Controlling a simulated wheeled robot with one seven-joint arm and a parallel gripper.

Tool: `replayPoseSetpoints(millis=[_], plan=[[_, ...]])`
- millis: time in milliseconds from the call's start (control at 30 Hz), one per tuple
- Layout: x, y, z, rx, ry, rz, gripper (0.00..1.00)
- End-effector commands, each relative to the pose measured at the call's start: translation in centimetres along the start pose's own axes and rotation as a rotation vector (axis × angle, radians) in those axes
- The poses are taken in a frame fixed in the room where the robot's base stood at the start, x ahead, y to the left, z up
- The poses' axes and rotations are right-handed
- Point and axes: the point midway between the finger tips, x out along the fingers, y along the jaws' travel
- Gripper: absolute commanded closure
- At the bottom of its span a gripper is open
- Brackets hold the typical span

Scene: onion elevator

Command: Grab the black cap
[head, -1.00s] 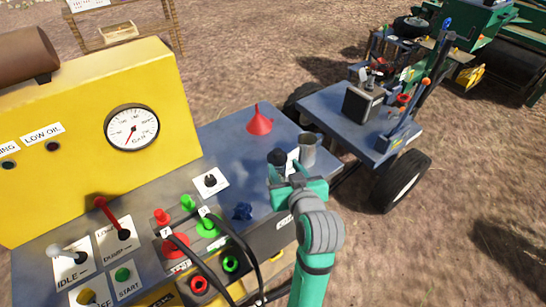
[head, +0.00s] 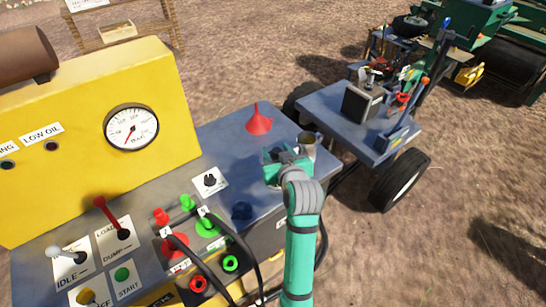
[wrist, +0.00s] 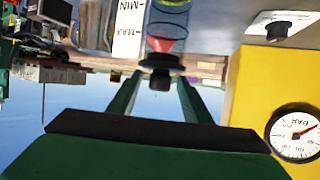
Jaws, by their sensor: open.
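The black cap (wrist: 160,62) shows in the wrist view, which is upside down, on a clear cylinder (wrist: 167,22) beside a white MIN/MAX label (wrist: 130,30). The cap lies between the tips of my two green fingers. My gripper (wrist: 160,80) is open, with the fingers apart on either side of the cap. I cannot tell whether they touch it. In the head view my gripper (head: 283,163) is over the far right part of the grey machine deck (head: 225,145) and hides the cap.
A metal cup (head: 308,145) stands just right of my gripper. A red funnel (head: 259,120) is behind it. The yellow panel with a gauge (head: 131,128) rises at the left.

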Motion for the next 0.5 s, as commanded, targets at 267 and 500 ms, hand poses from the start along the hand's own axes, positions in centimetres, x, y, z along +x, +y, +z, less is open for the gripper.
replayPoseSetpoints(millis=[267, 500], plan=[[-0.02, 0.0, 0.03, 0.0, -0.001, 0.0, 0.84], [-0.02, -0.02, 0.04, 0.0, -0.001, 0.0, 1.0]])
